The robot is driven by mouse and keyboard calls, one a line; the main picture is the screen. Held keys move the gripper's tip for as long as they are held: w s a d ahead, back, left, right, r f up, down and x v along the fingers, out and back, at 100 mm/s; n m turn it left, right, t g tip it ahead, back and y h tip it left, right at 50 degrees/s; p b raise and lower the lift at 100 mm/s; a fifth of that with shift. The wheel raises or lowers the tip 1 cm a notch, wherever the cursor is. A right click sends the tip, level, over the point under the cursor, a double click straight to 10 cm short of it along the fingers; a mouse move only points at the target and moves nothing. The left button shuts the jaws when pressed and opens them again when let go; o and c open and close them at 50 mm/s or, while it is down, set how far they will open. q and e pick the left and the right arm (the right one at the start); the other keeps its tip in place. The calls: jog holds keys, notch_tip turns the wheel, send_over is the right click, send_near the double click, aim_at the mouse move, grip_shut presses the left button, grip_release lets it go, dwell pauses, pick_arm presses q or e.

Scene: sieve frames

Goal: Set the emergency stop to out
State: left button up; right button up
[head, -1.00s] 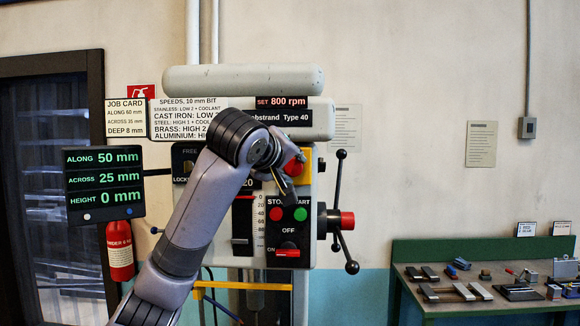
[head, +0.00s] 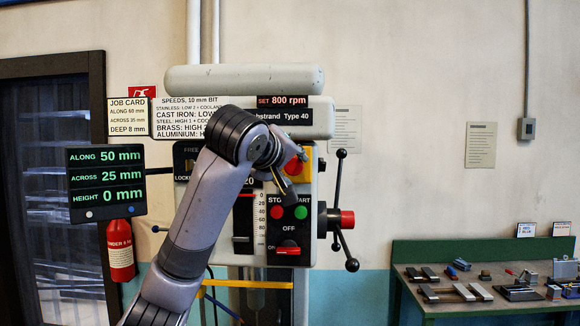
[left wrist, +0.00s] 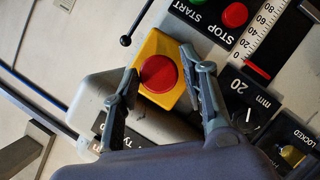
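The emergency stop (head: 293,166) is a red mushroom button on a yellow housing (head: 305,171), on the right side of the drill press head. In the left wrist view the red button (left wrist: 158,74) shows whole, near the middle, on its yellow plate (left wrist: 155,46). My left gripper (head: 289,179) is at the button in the head view and hides part of it. In the left wrist view its two fingers (left wrist: 160,66) are spread apart, one on each side of the button, with gaps visible. I cannot tell whether the button is in or out. My right gripper is not in view.
Below the stop is a panel with a red stop button (head: 277,212), a green start button (head: 301,212) and a red-marked OFF/ON switch (head: 288,247). A spoked feed handle (head: 347,219) stands out at the right. A display (head: 105,184) hangs left.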

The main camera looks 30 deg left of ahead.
pick_arm(q)
jog(key=shift+o, duration=1.3)
jog(key=shift+s+r, duration=0.1)
jog(key=shift+r, duration=0.05)
jog(key=v, duration=1.2)
jog(key=shift+d, duration=0.1)
jog(key=shift+f, duration=0.2)
